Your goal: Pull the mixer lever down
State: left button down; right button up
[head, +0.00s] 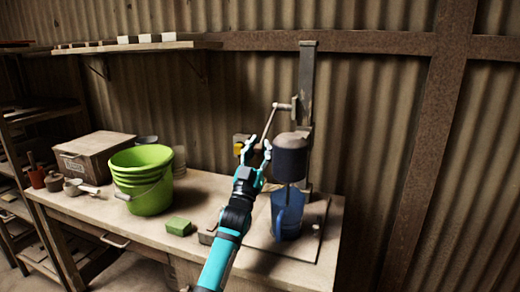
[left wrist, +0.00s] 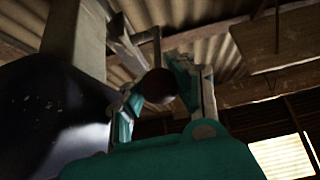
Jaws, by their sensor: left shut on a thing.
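The mixer stands at the right of the bench, with a tall column (head: 306,75) and a dark rounded head (head: 290,160). Its thin lever (head: 270,122) slants down and left from a pivot on the column. My left gripper (head: 256,150) is at the lever's lower end, left of the mixer head. In the left wrist view, its fingers (left wrist: 160,95) are shut on the dark round knob (left wrist: 158,86) of the lever. In the head view the fingers mostly hide the knob. A blue jug (head: 287,215) stands below the head, with the shaft reaching into it. My right gripper is not in view.
A green bucket (head: 142,180), a green block (head: 179,226) and a wooden box (head: 92,157) stand left on the bench (head: 130,226). A small yellow item is partly hidden behind my gripper. A wall shelf (head: 140,47) hangs above.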

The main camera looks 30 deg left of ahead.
pick_arm(q)
jog(key=shift+w+d+f+h, duration=0.15)
jog(key=shift+f+h, duration=0.15)
jog(key=shift+f, duration=0.6)
jog(key=c, duration=1.6)
grip_release()
jog(key=o, duration=0.6)
jog(key=shift+s+r, duration=0.3)
jog(key=shift+s, duration=0.05)
jog(key=shift+o, duration=0.2)
jog(key=shift+r, duration=0.1)
jog(key=shift+w+r, duration=0.1)
jog(key=shift+r, duration=0.1)
